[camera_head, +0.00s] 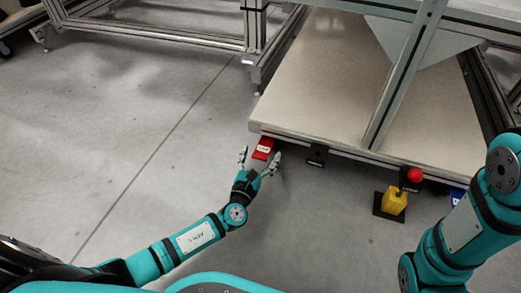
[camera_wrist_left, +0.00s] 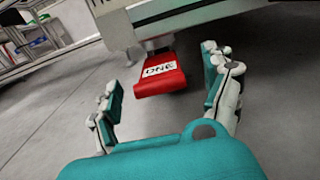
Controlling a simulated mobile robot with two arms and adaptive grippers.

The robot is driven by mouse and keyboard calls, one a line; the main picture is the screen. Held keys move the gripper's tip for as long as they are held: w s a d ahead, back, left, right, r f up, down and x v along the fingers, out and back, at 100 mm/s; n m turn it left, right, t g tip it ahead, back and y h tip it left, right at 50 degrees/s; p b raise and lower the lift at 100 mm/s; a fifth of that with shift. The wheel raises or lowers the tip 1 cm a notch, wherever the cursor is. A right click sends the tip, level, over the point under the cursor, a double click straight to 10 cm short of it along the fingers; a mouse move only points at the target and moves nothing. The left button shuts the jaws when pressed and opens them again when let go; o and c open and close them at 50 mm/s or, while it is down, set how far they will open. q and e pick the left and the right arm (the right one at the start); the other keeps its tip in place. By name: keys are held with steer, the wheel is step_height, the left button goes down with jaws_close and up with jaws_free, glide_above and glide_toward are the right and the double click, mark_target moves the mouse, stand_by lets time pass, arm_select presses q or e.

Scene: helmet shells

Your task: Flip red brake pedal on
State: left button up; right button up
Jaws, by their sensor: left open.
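The red brake pedal (camera_head: 264,148) sticks out from under the front left corner of the cart platform, low over the floor. In the left wrist view the pedal (camera_wrist_left: 161,74) is a red block with a white label, hanging under the frame. My left gripper (camera_head: 260,156) is open, its two fingers spread on either side of the pedal's line. In the left wrist view the fingers (camera_wrist_left: 165,100) stand apart with the pedal ahead between them, and I see no contact. My right arm shows at the right edge of the head view, but its gripper is out of view.
The cart platform (camera_head: 320,85) with metal posts lies above the pedal. A black pedal (camera_head: 317,155), a yellow block (camera_head: 394,201) and a red knob (camera_head: 415,174) sit along its front edge to the right. A metal frame (camera_head: 150,32) stands at the back. The floor on the left is clear.

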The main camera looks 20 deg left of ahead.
arm_select(q)
jaws_close()
stand_by(0.6)
steer(key=shift+s+f, duration=0.1)
steer(key=shift+f, duration=0.4)
steer(key=shift+d+f, duration=0.1)
steer(key=shift+f, duration=1.2)
steer(key=shift+w+f, duration=0.4)
stand_by(2.2)
steer(key=shift+c, duration=1.7)
jaws_free()
steer(key=shift+f, duration=0.1)
steer(key=o, duration=0.3)
steer(key=shift+w+r, duration=0.1)
steer(key=shift+r, duration=0.2)
